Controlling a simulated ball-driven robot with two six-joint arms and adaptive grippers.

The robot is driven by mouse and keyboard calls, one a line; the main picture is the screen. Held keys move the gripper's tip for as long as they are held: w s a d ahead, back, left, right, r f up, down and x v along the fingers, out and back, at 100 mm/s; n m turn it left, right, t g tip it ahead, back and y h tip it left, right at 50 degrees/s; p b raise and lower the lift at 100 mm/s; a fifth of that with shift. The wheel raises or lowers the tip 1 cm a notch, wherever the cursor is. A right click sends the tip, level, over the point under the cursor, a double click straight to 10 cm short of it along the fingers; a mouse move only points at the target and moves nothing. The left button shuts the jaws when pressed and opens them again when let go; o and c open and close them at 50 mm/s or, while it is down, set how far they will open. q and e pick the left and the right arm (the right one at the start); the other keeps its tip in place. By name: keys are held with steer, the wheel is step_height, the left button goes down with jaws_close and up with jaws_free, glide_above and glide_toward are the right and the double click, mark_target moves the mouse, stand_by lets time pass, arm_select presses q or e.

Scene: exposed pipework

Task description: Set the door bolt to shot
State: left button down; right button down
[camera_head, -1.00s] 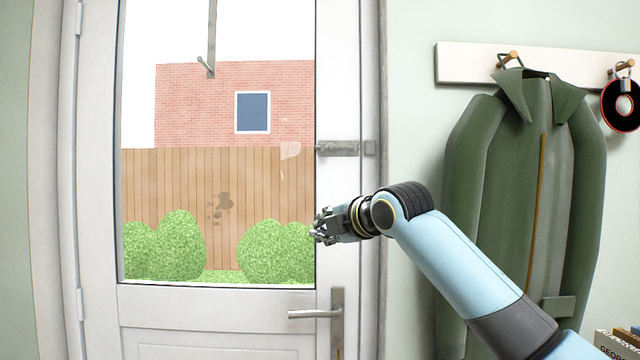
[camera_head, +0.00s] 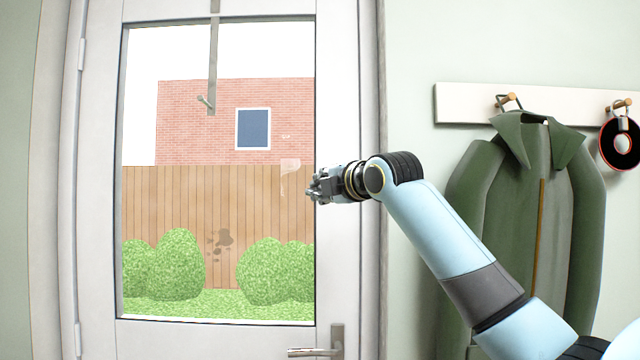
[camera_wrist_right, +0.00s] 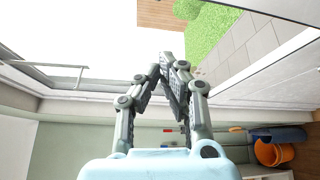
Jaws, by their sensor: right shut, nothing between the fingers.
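The white glazed door (camera_head: 343,260) stands closed in its frame. My right gripper (camera_head: 314,187) is at the door's right stile, beside the glass edge, with its fingers pointing left. My left gripper is not in view.
The door's lever handle (camera_head: 316,352) is low on the right stile. A green coat (camera_head: 495,220) hangs from a white peg rail (camera_head: 465,104) on the right wall. A grey vertical bar (camera_head: 213,60) shows before the glass. An orange bucket (camera_wrist_right: 272,153) appears in the wrist view.

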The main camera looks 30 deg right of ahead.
steer(key=w+p, duration=0.2)
steer(key=w, duration=0.6)
steer(key=d, duration=0.1)
steer(key=s+d+p, duration=0.2)
steer(key=d, duration=0.1)
steer(key=shift+r, duration=0.15)
steer(key=shift+w+a, duration=0.1)
steer(key=s+d, duration=0.2)
steer(key=d, duration=0.1)
steer(key=shift+s+d, duration=0.15)
steer(key=shift+d, duration=0.15)
steer(key=shift+a, duration=0.1)
